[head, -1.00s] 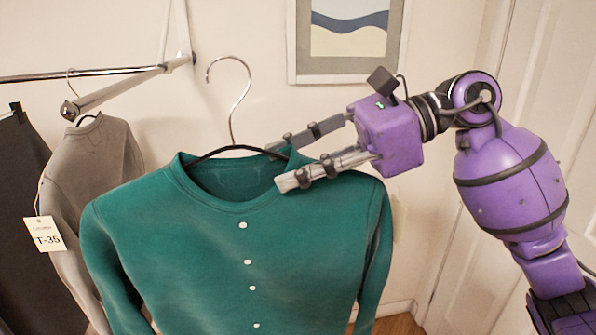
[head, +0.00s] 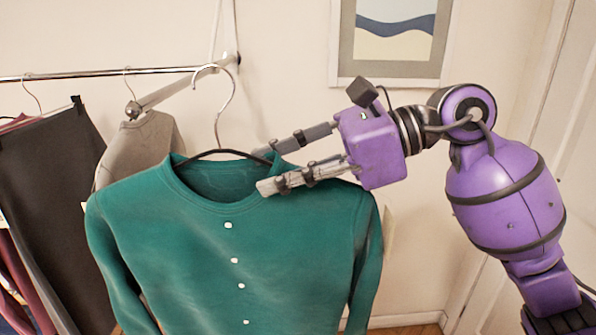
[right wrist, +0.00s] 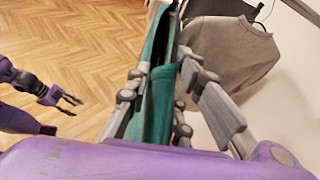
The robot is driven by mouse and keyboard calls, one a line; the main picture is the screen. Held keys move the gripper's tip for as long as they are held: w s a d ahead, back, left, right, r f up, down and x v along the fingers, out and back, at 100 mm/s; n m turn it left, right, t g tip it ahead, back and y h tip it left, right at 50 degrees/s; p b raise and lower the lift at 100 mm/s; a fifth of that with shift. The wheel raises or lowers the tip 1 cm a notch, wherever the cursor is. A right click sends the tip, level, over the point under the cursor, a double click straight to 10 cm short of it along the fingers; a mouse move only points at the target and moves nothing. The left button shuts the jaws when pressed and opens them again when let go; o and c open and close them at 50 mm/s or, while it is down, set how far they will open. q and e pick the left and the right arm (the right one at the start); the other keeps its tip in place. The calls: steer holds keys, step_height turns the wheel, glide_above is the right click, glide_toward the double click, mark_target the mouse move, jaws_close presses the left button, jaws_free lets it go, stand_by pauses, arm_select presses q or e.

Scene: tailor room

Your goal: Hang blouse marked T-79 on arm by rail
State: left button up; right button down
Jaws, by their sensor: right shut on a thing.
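A teal button-front blouse (head: 240,245) hangs upright on a black hanger with a metal hook (head: 226,105). No tag shows on it, so I cannot read its mark. My right gripper (head: 262,168) is shut on the blouse and hanger at the shoulder on the picture's right; the teal cloth (right wrist: 150,100) also shows between its fingers in the right wrist view. The slanting arm (head: 165,95) joins the rail (head: 60,76) near its end. The hook's top overlaps the arm's upper end in the head view; I cannot tell whether they touch. My left gripper (right wrist: 68,103) is open and empty.
Dark trousers (head: 45,165) and reddish clothes hang from the rail at left. A framed picture (head: 395,45) is on the wall. Wooden floor (right wrist: 80,40) is clear.

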mark_target(240, 184)
steer(key=shift+w+a, duration=0.1)
steer(key=shift+a, duration=4)
steer(key=shift+d+f, duration=0.15)
steer(key=shift+f, duration=0.8)
steer(key=c, duration=1.6)
jaws_free()
steer(key=shift+o, duration=0.7)
steer(key=shift+f, duration=0.1)
